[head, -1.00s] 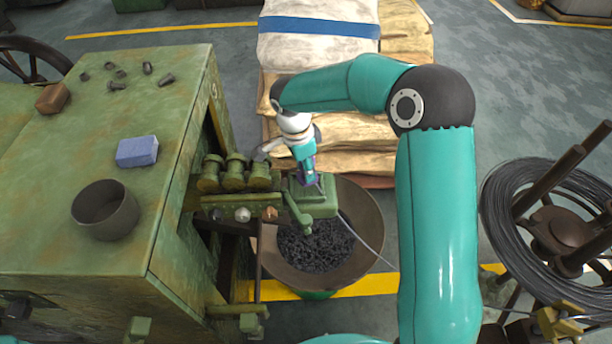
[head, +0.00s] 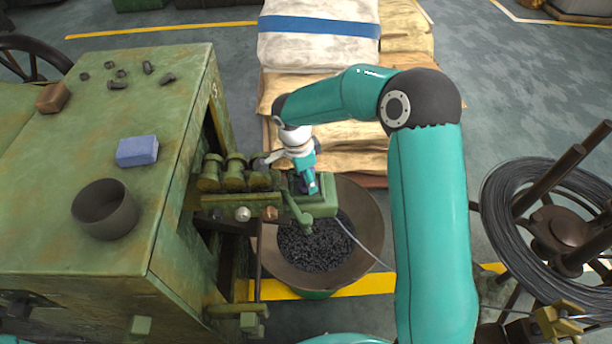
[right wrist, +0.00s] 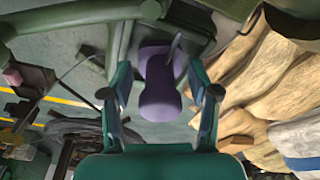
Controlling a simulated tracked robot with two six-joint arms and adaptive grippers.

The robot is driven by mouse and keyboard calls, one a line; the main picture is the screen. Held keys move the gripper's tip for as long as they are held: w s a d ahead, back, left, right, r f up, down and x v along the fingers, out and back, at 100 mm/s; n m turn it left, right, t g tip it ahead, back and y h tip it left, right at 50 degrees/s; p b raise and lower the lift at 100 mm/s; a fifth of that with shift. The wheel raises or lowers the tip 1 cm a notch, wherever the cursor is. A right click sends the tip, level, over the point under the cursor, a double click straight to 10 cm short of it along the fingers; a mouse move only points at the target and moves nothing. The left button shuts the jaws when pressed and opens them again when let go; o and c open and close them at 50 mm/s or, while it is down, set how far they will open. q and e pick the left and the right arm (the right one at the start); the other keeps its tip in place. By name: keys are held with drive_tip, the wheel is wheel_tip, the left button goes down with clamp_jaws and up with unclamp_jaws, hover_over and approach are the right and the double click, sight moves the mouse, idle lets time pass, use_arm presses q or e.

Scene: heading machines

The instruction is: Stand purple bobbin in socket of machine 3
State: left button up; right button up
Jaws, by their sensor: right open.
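The purple bobbin (right wrist: 158,85) shows in the right wrist view between the two fingers of my right gripper (right wrist: 163,105). The fingers are open, with a gap on each side of the bobbin. Its far end is beside green machine parts, and a thin grey piece overlaps it; I cannot tell how it is seated. In the head view my right gripper (head: 309,186) points down at the green block (head: 317,204) on the side of the green machine (head: 178,190). The bobbin is not clearly visible there. My left gripper is not in view.
A blue block (head: 137,151), a dark cup (head: 106,209), a brown block (head: 53,98) and several bolts lie on the machine top. A bowl of dark pieces (head: 315,246) stands below the green block. Stacked sacks (head: 318,52) lie behind; a wire coil (head: 510,220) stands right.

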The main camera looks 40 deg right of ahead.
sight(300, 187)
drive_tip(key=shift+r, duration=0.15)
drive_tip(key=shift+r, duration=0.35)
wheel_tip(300, 187, up, 11)
drive_tip(key=a, duration=0.1)
drive_tip(key=shift+a, duration=0.4)
